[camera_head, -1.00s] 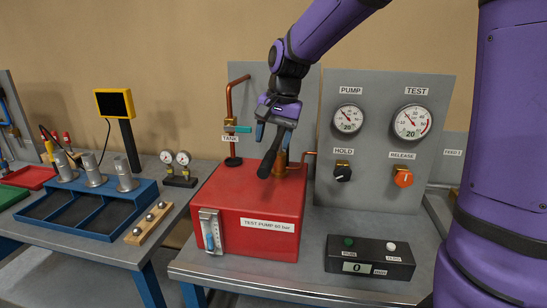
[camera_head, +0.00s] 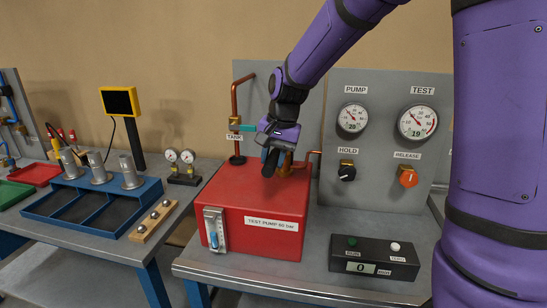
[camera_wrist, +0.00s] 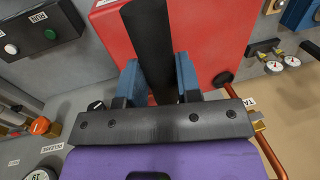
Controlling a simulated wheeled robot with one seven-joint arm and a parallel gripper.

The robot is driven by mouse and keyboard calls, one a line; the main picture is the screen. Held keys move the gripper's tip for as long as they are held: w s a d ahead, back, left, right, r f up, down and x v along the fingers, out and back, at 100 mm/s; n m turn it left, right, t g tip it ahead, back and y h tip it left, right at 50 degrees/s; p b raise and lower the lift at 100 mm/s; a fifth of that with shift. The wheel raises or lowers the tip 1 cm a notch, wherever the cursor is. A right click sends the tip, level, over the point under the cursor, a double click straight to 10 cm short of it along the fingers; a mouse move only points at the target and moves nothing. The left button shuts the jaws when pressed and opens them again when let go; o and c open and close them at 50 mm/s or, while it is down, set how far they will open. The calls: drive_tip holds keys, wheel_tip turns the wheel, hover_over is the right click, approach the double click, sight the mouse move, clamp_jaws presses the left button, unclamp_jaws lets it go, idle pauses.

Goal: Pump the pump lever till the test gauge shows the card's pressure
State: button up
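The red test pump (camera_head: 262,238) stands on the bench. Its black lever (camera_head: 270,163) points toward the camera above the box top. My gripper (camera_head: 272,150) is closed around the lever; in the wrist view the black lever (camera_wrist: 150,40) lies between the blue fingers (camera_wrist: 160,82). On the grey panel, the TEST gauge (camera_head: 417,122) has its needle up and left, and its small number looks like 19. The PUMP gauge (camera_head: 352,119) beside it has a number too blurred to read surely. I see no pressure card that I can read.
Below the gauges are the black HOLD knob (camera_head: 347,171) and orange RELEASE knob (camera_head: 408,177). A black button box (camera_head: 372,257) reading 0 sits front right. A copper pipe (camera_head: 236,105) rises behind the pump. A blue tray (camera_head: 92,205) stands on the left bench.

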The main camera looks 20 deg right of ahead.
drive_tip(key=shift+w+r+g+y, duration=0.1)
drive_tip(key=shift+r+g+y, duration=0.25)
drive_tip(key=shift+r, duration=0.65)
clamp_jaws()
drive_tip(key=o, duration=1)
unclamp_jaws()
drive_tip(key=shift+d+r, duration=0.1)
drive_tip(key=v, duration=1)
drive_tip(key=shift+r, duration=0.3)
